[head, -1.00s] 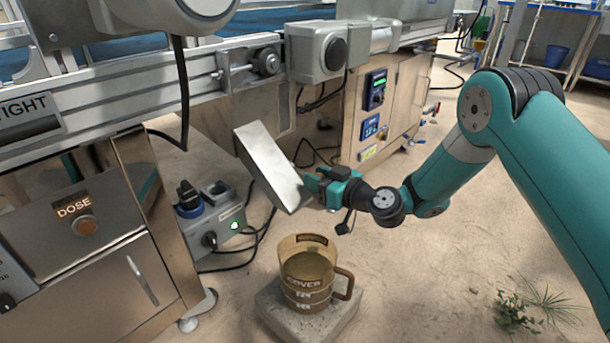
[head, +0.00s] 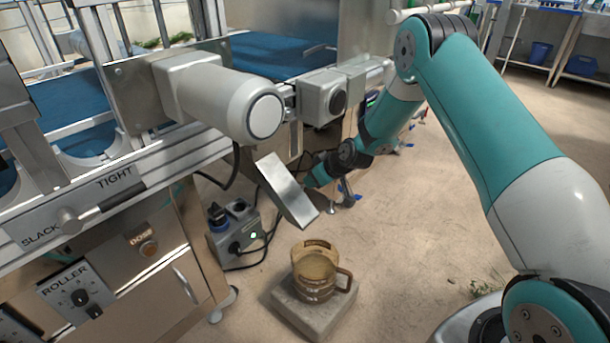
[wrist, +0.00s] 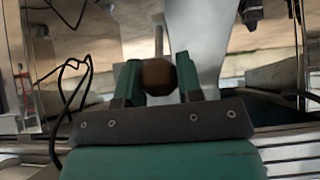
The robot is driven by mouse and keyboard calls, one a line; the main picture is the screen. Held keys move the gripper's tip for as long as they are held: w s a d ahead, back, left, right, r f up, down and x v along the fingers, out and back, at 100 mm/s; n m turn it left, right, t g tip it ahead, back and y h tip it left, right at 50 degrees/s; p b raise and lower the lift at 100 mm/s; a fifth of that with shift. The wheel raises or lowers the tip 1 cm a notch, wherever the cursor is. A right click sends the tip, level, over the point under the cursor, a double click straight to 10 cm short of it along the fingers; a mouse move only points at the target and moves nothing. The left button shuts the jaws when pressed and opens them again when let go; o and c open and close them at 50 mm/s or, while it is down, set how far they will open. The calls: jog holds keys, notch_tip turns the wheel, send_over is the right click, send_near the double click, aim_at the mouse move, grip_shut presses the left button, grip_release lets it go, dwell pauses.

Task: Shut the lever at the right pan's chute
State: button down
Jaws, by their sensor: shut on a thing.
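The sloping metal chute (head: 286,190) hangs over the jug at the centre of the head view. It also shows in the wrist view as a pale strip (wrist: 208,40) just beyond my gripper. My gripper (wrist: 158,75) is shut on a round brown knob (wrist: 158,79), with a teal finger on each side. A thin rod (wrist: 158,42) shows behind the knob and looks like the lever's stem. In the head view my wrist is right behind the chute, and the fingertips and lever are hidden there. The pan above the chute cannot be made out.
An amber measuring jug (head: 314,273) stands on a grey block (head: 318,311) below the chute. A grey socket box (head: 233,235) with cables sits on the floor at left. A motor housing (head: 228,98) juts out above.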

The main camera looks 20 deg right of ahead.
jog(key=shift+w+a+r, duration=0.2)
jog(key=shift+w+r, duration=0.15)
jog(key=shift+w, duration=0.1)
jog(key=shift+w+a+r, duration=0.15)
jog(key=shift+w+r, duration=0.2)
jog(key=shift+w, duration=0.1)
jog(key=c, duration=0.8)
grip_release()
jog(key=shift+a, duration=0.1)
jog(key=shift+f, duration=0.1)
jog(key=shift+s, duration=0.1)
jog(key=p+v, duration=0.3)
jog(key=v, duration=1.4)
jog(key=shift+s, duration=0.15)
